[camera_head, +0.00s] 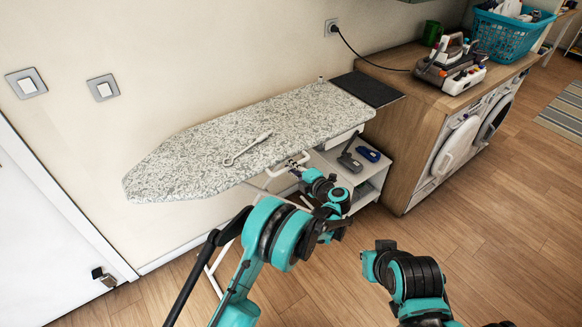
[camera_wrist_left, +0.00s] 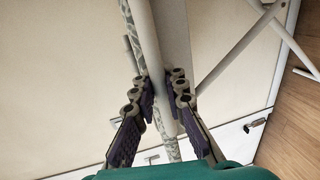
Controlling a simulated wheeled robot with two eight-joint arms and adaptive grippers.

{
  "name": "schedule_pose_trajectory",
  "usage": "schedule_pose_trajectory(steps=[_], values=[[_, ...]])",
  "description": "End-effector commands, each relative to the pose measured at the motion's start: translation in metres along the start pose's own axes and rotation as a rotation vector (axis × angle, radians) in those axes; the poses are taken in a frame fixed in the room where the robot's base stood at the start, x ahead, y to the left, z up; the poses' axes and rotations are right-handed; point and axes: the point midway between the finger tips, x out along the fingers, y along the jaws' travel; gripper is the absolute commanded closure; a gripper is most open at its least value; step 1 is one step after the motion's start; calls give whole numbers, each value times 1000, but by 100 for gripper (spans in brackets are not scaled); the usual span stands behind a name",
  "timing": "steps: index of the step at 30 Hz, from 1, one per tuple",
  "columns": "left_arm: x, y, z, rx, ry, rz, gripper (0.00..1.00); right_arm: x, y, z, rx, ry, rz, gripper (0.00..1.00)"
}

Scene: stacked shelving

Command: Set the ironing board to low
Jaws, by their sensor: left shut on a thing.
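The ironing board (camera_head: 220,145) has a grey speckled cover and stands along the wall, its top roughly level. Its white legs (camera_head: 215,270) show partly below, behind my left arm. My left gripper (camera_head: 304,160) is at the board's front edge, near the right end. In the left wrist view my left gripper (camera_wrist_left: 158,92) has its fingers on both sides of a pale bar (camera_wrist_left: 147,45) beside the speckled edge, closed on it. In the head view a white bar (camera_head: 284,168) shows under the edge there. My right gripper is out of view; only part of that arm shows.
A low white shelf (camera_head: 368,178) with small irons stands beneath.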

Motion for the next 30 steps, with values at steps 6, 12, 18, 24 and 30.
schedule_pose_trajectory(steps=[6, 12, 18, 24, 30], values=[[0, 0, 0, 0, 0, -1, 100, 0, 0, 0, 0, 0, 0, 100], [4, -18, 0, -1, 1, -2, 100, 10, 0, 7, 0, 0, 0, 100], [11, -58, 0, -1, 1, -4, 100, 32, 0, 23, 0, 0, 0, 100], [13, -66, 0, -2, 1, -6, 100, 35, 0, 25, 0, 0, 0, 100], [12, -66, -1, -2, 2, -6, 84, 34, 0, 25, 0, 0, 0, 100]])
